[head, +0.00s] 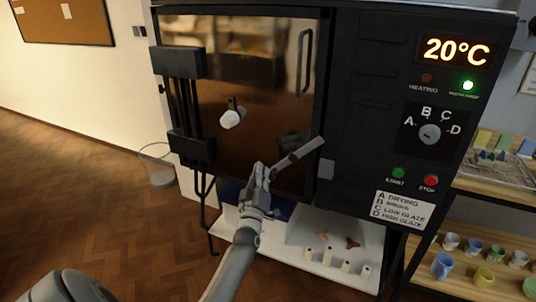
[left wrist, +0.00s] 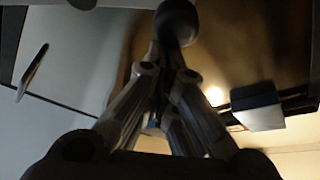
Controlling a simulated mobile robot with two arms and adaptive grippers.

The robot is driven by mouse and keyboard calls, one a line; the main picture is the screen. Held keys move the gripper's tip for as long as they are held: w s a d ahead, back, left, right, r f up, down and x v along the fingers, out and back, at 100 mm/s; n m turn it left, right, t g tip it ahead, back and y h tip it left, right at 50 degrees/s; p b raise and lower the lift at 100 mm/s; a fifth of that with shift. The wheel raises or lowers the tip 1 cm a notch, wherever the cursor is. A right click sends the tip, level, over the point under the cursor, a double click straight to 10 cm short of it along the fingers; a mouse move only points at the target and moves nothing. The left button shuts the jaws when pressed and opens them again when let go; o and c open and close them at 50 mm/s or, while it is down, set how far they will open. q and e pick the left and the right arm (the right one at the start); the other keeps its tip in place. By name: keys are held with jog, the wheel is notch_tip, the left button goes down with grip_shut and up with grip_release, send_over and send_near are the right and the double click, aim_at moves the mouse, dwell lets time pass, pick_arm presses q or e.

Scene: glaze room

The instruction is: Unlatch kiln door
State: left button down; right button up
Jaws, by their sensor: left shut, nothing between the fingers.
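The kiln door (head: 255,75) is a dark, reflective panel, and it appears closed. A vertical handle (head: 305,62) is at its upper right. A grey latch lever (head: 300,150) slants up to the right across the door's lower right edge, above a pale grey block (head: 326,170). My left gripper (head: 261,172) is shut and empty beside the lever's lower left end; I cannot tell whether they touch. The left wrist view shows its dark fingers (left wrist: 158,85) close up, with a dark rounded knob (left wrist: 177,22) beyond them. My right gripper is not in view.
Black hinges (head: 180,62) line the door's left side. The control panel (head: 430,130) reads 20°C. A white shelf (head: 295,240) with small posts lies below the kiln. The left floor is mostly clear.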

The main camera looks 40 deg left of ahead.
aim_at(271, 180)
pick_arm(q)
jog(key=d+f+n+g+p, duration=0.1)
jog(key=n, duration=0.2)
jog(key=d+f+n+g, duration=0.1)
jog(key=n, duration=0.1)
jog(key=d+f+n+g+y+p, duration=0.1)
jog(key=f+n, duration=0.1)
jog(key=n, duration=0.1)
jog(key=shift+w+d+n+p, duration=0.1)
jog(key=shift+w+n+p, duration=0.2)
jog(key=shift+w+p, duration=0.1)
jog(key=shift+d+f+n+g, duration=0.25)
jog(key=shift+d+n+g, duration=0.15)
jog(key=shift+n, duration=0.1)
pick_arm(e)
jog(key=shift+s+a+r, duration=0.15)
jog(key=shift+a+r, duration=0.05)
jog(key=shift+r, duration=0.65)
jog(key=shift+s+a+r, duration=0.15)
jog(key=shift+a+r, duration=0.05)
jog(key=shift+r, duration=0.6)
pick_arm(q)
jog(key=shift+a, duration=0.15)
